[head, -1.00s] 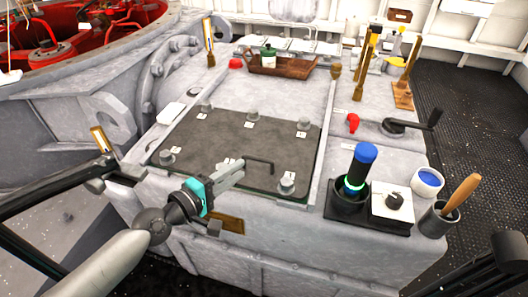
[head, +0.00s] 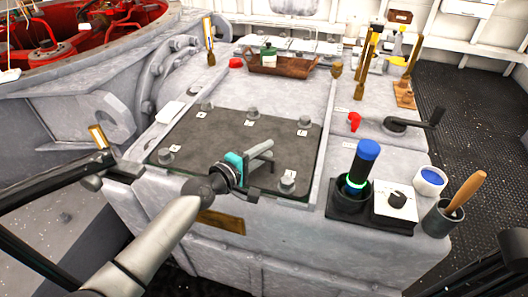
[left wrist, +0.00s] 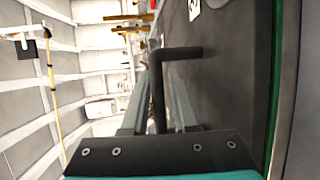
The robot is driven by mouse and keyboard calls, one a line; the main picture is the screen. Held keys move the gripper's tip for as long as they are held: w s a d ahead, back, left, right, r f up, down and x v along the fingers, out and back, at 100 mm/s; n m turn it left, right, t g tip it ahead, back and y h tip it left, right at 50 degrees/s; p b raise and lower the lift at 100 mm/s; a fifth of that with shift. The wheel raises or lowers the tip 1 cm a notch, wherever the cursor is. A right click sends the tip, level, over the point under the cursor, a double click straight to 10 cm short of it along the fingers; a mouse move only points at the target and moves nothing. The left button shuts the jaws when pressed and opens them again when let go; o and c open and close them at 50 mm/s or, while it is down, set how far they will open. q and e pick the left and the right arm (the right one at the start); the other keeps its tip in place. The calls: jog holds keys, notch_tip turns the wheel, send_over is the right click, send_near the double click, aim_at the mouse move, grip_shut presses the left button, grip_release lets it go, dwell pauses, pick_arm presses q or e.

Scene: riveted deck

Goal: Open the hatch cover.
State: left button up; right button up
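The hatch cover (head: 215,139) is a dark grey plate lying flat and closed on a light grey housing, with several tagged bolts around its edge. My left gripper (head: 268,153) is over the cover's front right part, its two fingers apart. In the left wrist view the cover's black bent handle (left wrist: 158,92) runs between the two fingers (left wrist: 158,100). Contact with either finger is not clear. In the head view the gripper hides most of the handle. My right gripper is not seen.
A black cylinder with a blue top (head: 361,168), a white knob plate (head: 396,201) and a cup with a wooden handle (head: 444,217) stand right of the cover. A brown tray (head: 283,66) is behind. A crank (head: 410,124) sits at the right edge.

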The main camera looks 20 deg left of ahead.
pick_arm(q)
jog(key=shift+c, duration=0.3)
grip_shut()
dwell(1.1)
